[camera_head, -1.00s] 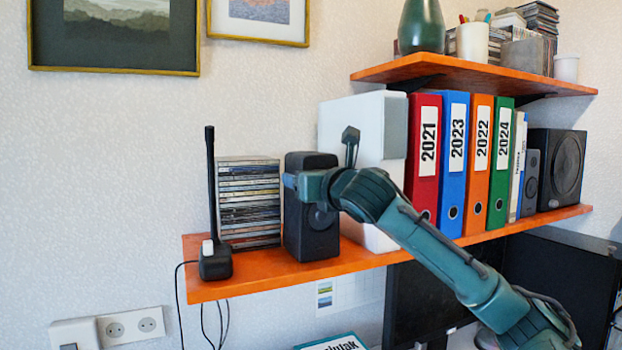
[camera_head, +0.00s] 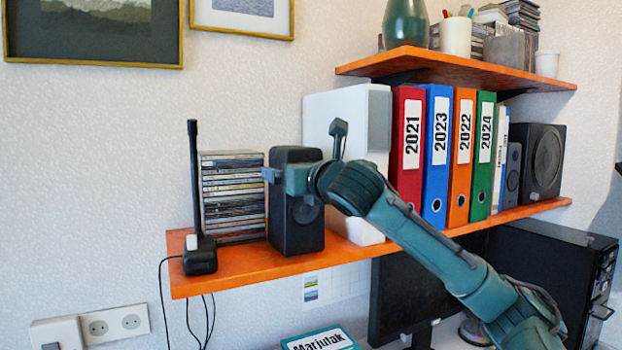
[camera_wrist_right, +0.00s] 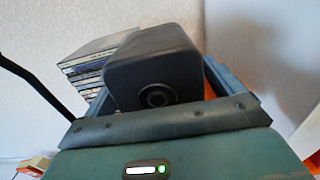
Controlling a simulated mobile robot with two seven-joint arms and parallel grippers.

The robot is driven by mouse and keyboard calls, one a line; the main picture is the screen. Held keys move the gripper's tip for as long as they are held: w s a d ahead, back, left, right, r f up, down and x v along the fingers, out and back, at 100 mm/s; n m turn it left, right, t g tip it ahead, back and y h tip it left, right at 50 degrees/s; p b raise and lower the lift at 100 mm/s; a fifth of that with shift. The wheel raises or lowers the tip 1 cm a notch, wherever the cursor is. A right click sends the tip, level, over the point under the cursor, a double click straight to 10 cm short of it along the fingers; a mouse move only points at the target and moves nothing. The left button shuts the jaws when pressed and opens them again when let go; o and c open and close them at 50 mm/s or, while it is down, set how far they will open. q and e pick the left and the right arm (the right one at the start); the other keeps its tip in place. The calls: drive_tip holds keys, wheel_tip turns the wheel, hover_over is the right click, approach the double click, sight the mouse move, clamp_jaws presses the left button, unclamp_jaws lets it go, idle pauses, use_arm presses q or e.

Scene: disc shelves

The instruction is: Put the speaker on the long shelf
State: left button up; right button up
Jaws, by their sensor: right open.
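The black speaker (camera_head: 297,232) stands upright on the orange long shelf (camera_head: 232,281), between the stack of disc cases and a white box-like object. My right gripper (camera_head: 287,177) is at the upper front of the speaker in the head view and hides part of it. In the right wrist view the speaker (camera_wrist_right: 155,62) lies between the spread fingers of my right gripper (camera_wrist_right: 160,92). The jaws are open; whether a finger touches the speaker I cannot tell. My left gripper is not in view.
Disc cases (camera_head: 232,195) and a black antenna device (camera_head: 198,255) stand left of the speaker. The white box (camera_head: 345,125), several binders (camera_head: 437,150) and a larger black speaker (camera_head: 540,160) stand to the right. A shorter shelf (camera_head: 450,68) hangs above them.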

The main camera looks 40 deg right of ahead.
drive_tip(key=b+v, duration=0.3)
drive_tip(key=v, duration=0.8)
drive_tip(key=shift+b, duration=0.35)
